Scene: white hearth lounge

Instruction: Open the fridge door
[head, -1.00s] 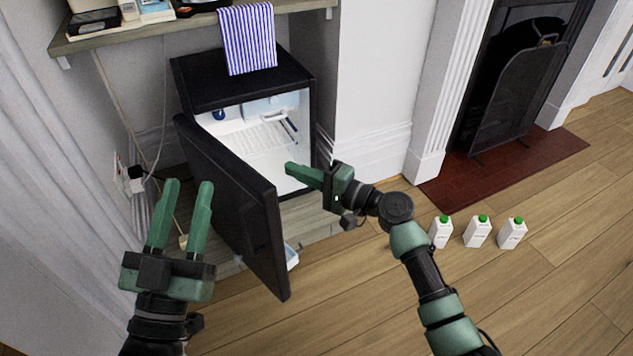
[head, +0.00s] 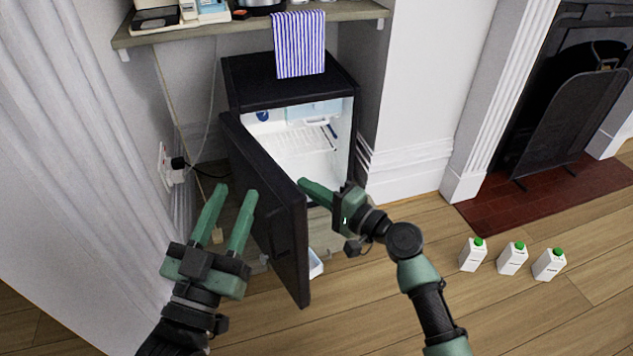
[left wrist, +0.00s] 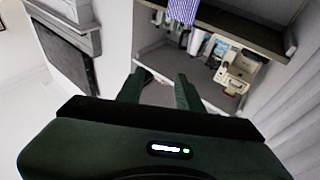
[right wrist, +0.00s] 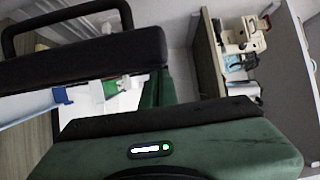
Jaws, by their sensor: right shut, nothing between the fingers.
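The black fridge (head: 290,88) stands under a shelf, its door (head: 268,205) swung open toward me and to the left. Its white lit interior (head: 300,140) shows. My right gripper (head: 303,184) is shut and empty, with its fingertips at the inner side of the door's free edge. I cannot tell whether they touch it. The dark door also shows close up in the right wrist view (right wrist: 85,58). My left gripper (head: 232,192) is open and empty, on the outer side of the door. Its fingers also show in the left wrist view (left wrist: 158,90).
A wooden shelf (head: 215,35) with a striped towel (head: 299,45) hangs above the fridge. A white tray (head: 315,264) lies low behind the door. Several green-capped cartons, one in the middle (head: 512,259), stand on the floor at right. The fireplace screen (head: 570,125) is behind them.

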